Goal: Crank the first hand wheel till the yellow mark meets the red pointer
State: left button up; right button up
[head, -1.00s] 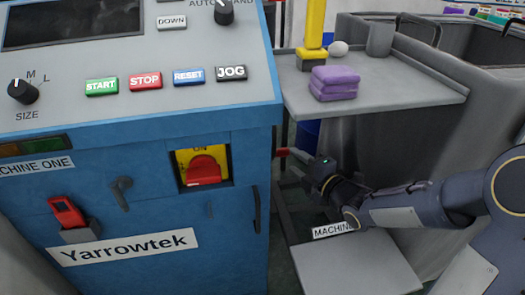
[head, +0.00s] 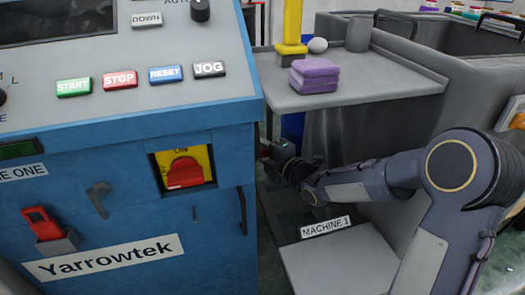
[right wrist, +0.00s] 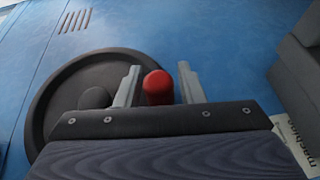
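The hand wheel (right wrist: 62,78) is a dark disc with a round hub on the blue machine's side, in the right wrist view. A red handle (right wrist: 158,85) stands out toward me at the wheel's right side. My right gripper (right wrist: 159,70) is open, with its two grey fingers on either side of the red handle. A narrow gap shows on the handle's right; I cannot tell whether the left finger touches it. In the head view my right gripper (head: 268,150) is partly hidden at the machine's right side. The yellow mark and red pointer are not visible. My left gripper is not in view.
The blue machine (head: 110,225) fills the left of the head view. A grey shelf (head: 400,88) with folded purple cloth (head: 314,76) is above my right forearm. A low grey surface (head: 345,265) labelled MACHINE 1 is below it. A grey bin (head: 460,60) stands behind.

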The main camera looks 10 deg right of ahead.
aim_at(263, 153)
grip_shut()
jog(key=s+g+p, duration=0.1)
jog(key=p, duration=0.1)
jog(key=s+r+m+g+p, duration=0.1)
jog(key=p, duration=0.2)
jog(key=s+g+h+p, duration=0.1)
jog(key=p, duration=0.2)
jog(key=shift+d+r+g, duration=0.15)
jog(key=shift+r+g, duration=0.2)
jog(key=shift+g, duration=0.05)
jog(key=shift+s+p, duration=0.3)
jog(key=shift+s, duration=0.05)
jog(key=shift+s+r+p, duration=0.85)
jog(key=shift+s+r, duration=0.8)
jog(key=shift+r, duration=0.3)
